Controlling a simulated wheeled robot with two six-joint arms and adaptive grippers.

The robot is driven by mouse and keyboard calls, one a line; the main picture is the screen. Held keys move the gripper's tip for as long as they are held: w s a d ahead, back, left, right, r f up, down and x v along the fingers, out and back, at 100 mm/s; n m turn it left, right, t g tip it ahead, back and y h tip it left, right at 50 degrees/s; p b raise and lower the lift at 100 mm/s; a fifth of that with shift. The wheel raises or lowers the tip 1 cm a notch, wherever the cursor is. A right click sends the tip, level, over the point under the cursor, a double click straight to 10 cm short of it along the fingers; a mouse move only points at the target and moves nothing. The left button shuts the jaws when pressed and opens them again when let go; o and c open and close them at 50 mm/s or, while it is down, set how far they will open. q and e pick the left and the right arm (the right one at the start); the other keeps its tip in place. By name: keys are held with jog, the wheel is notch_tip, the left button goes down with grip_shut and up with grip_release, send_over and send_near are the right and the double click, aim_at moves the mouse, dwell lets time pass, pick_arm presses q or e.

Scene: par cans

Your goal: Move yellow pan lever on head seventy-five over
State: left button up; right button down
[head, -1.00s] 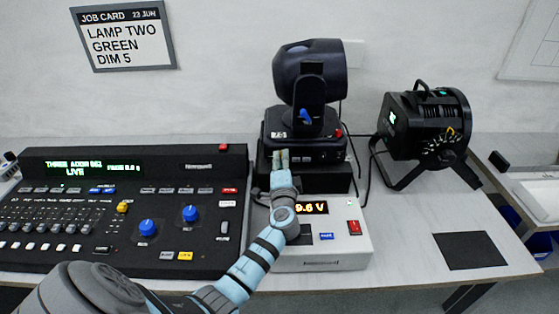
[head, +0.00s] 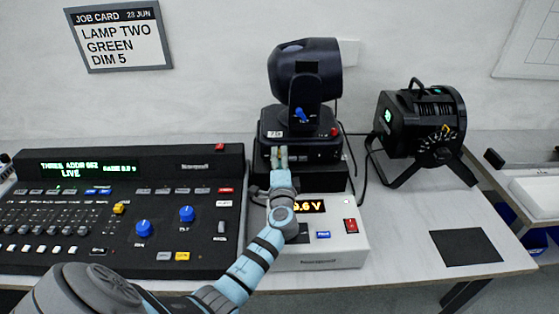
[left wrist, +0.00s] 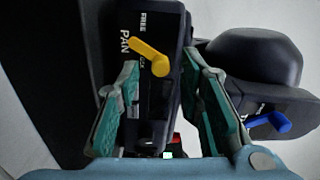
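The black moving head (head: 305,78) stands on its base, marked 75 (head: 275,134), at the back middle of the table. Its yellow pan lever (left wrist: 150,58) shows in the left wrist view beside the word PAN and sits tilted. In the head view my left gripper and the base's front hide the lever. My left gripper (head: 279,158) is at the left front of the base. In the left wrist view its green-padded fingers (left wrist: 165,88) are spread, one on each side of the lever, with gaps visible. A blue lever (left wrist: 268,122) is on the yoke, also in the head view (head: 300,115).
A black lighting console (head: 115,240) fills the left of the table. A white power box (head: 340,255) with a red switch stands below my left forearm. A black lamp (head: 425,125) on a stand is to the right, with cables between.

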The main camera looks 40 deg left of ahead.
pick_arm(q)
jog(key=v, duration=1.2)
